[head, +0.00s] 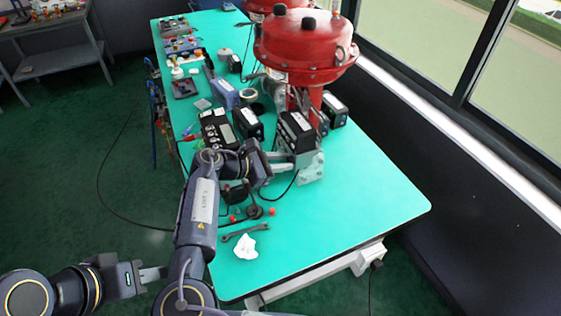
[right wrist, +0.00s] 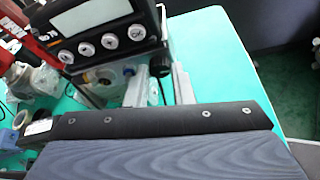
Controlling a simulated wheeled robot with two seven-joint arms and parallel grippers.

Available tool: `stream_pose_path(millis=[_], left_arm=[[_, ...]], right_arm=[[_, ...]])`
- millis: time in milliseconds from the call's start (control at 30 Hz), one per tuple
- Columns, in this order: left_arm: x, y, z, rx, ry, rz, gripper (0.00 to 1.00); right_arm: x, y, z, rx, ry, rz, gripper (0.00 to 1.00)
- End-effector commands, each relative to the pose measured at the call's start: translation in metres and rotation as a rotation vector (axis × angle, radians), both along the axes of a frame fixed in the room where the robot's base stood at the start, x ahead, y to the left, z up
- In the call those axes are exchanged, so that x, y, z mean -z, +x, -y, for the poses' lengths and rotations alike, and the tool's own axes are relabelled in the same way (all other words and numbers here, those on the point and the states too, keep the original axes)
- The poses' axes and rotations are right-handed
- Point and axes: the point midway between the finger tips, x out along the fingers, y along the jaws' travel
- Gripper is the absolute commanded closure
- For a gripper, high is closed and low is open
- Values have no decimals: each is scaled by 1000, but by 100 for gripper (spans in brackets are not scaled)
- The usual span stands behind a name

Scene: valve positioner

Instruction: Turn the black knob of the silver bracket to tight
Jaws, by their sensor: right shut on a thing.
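The silver bracket (head: 312,170) sits below a black positioner box (head: 297,131) on the red valve (head: 306,45). My right gripper (head: 282,160) reaches from the left to the bracket and is shut at its near side.
The green table (head: 365,205) is clear to the right and front. A wrench (head: 245,231), a crumpled white cloth (head: 246,247) and small red-ended parts lie near its front left. Black boxes (head: 217,128) stand behind my right arm. A thin black cable hangs by the bracket.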

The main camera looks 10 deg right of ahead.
Motion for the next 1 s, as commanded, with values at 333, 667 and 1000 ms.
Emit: stream_pose_path(millis=[333, 667, 1000], left_arm=[[24, 0, 0, 0, 0, 0, 64], [58, 0, 0, 0, 0, 0, 64], [78, 0, 0, 0, 0, 0, 64]], right_arm=[[4, -2, 0, -3, 53, 154, 100], [6, -4, 1, -5, 123, 386, 100], [5, -5, 1, -5, 171, 537, 100]])
